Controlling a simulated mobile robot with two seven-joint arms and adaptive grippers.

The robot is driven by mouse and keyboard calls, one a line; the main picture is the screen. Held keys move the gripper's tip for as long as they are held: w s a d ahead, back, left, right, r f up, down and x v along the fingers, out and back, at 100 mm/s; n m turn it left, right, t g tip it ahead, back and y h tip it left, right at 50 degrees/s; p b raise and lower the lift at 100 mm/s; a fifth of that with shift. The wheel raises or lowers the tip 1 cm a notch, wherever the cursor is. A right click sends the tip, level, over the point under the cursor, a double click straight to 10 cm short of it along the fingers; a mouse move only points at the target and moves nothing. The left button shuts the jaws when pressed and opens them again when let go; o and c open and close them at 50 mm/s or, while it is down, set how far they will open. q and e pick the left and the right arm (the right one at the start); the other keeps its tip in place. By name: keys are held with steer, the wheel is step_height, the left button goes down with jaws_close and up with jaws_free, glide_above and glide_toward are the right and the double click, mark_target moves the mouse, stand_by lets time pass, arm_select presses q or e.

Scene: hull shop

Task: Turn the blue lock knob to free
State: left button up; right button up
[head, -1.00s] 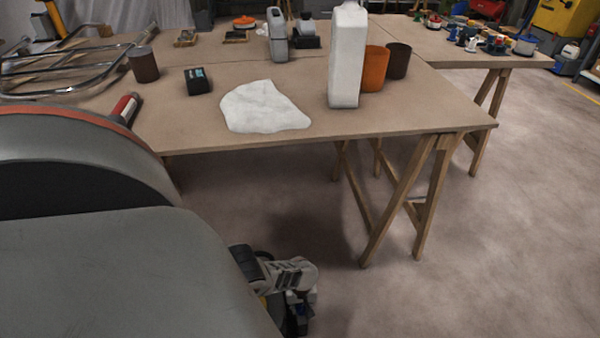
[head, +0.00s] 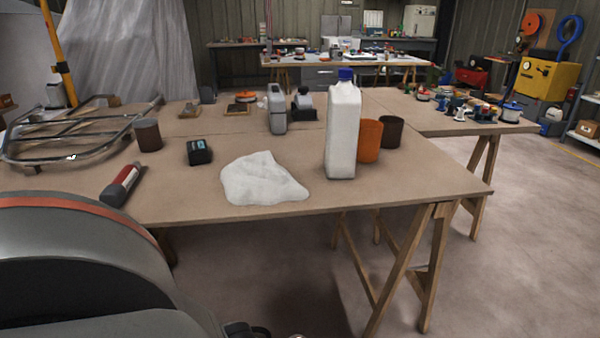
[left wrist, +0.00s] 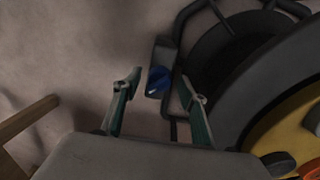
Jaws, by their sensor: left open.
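The blue lock knob (left wrist: 158,80) shows in the left wrist view, on a grey block at the side of a dark tubular frame. A thin pale mark is on its face; I cannot tell which setting it is at. My left gripper (left wrist: 161,76) is open, with one finger to the left and one to the right of the knob in the picture. I see no contact between fingers and knob; the depth between them is unclear. The head view does not show the knob. My right gripper is not in view.
In the left wrist view, a black round part and a yellow part (left wrist: 285,120) sit inside the frame (left wrist: 195,28) at right. A wooden leg (left wrist: 25,120) stands at left. The head view shows a workbench (head: 400,190) with a white bottle (head: 343,130) and a white cloth (head: 260,180).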

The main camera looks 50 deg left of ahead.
arm_select(q)
steer(key=shift+r, duration=0.25)
step_height(320, 180, up, 12)
steer(key=shift+f, duration=0.25)
stand_by(0.8)
stand_by(0.4)
